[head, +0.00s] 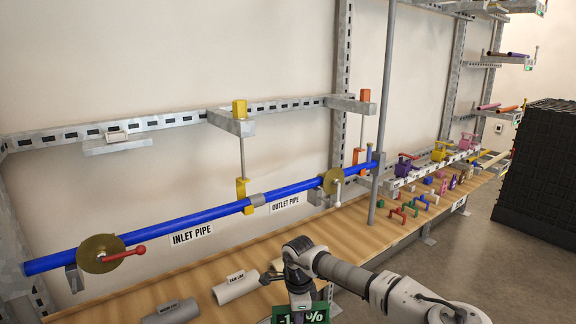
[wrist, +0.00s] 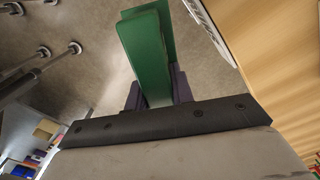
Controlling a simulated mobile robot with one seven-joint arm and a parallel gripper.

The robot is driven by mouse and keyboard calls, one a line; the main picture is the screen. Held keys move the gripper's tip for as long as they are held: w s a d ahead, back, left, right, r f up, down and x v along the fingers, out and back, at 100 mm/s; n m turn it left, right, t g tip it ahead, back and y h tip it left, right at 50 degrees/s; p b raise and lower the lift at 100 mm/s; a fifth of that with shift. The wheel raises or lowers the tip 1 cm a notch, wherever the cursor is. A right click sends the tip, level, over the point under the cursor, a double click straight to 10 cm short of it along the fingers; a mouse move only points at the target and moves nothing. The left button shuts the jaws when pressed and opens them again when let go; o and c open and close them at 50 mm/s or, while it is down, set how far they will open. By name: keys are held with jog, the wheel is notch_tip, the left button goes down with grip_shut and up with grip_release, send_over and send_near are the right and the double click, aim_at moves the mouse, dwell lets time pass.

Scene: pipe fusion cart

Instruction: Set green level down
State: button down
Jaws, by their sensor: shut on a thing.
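The green level (wrist: 146,55) is held between the dark fingers of my gripper (wrist: 153,92) in the wrist view. It extends away from the fingers over the grey floor, beside the wooden bench edge. In the head view the green level (head: 315,308) shows at the bottom edge, with a display reading that ends in a percent sign. My gripper (head: 299,305) is shut on it, and much of it is cut off by the frame. The wooden bench (head: 245,260) lies behind and left of it.
A blue pipe (head: 200,217) runs above the bench with brass-coloured discs. Grey half-pipes (head: 236,287) lie on the bench near my arm. Small coloured clamps (head: 405,210) stand farther right. A black crate stack (head: 545,160) stands on the floor at right. A grey post (head: 384,110) rises mid-bench.

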jog(key=s+a+f+n, duration=0.1)
jog(key=s+f+n, duration=0.1)
jog(key=f+n, duration=0.75)
jog(key=s+a+f+n, duration=0.2)
jog(key=f+n, duration=0.5)
jog(key=f, duration=0.5)
jog(key=s+f, duration=0.4)
jog(key=s, duration=0.5)
jog(key=shift+s, duration=0.3)
